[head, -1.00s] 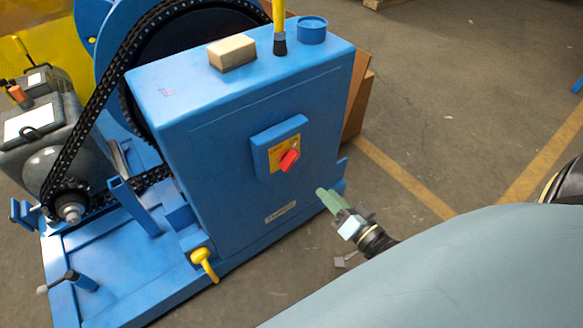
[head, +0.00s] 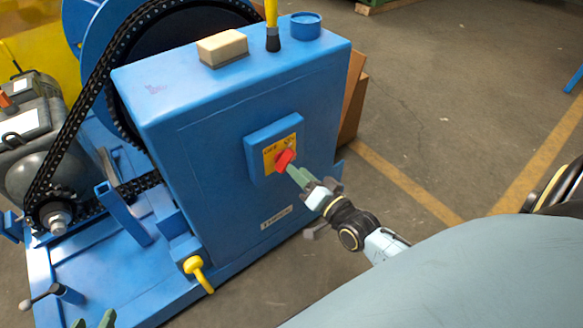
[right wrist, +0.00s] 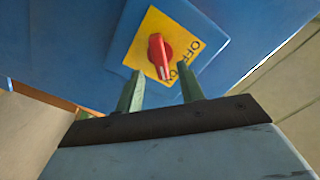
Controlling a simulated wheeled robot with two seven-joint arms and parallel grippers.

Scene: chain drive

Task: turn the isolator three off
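The isolator is a red rotary knob (head: 284,158) on a yellow plate (head: 269,160), fixed to a raised blue block on the blue housing (head: 215,190). In the right wrist view the red knob (right wrist: 160,55) has its grip bar pointing down the picture, and "OFF" lettering shows on the plate's right side. My right gripper (head: 296,176) is at the knob. In the right wrist view its green fingers (right wrist: 160,82) are apart, one on each side of the bar's lower end; contact cannot be told. My left gripper (head: 94,320) shows only two separated green fingertips at the bottom left edge.
A black chain (head: 85,125) runs from a large wheel to a motor (head: 40,140) at the left. A sponge-like block (head: 222,47), a yellow-handled tool (head: 271,25) and a blue cup (head: 305,25) are on the housing. A yellow handle (head: 198,272) sticks out low. Floor at right is clear.

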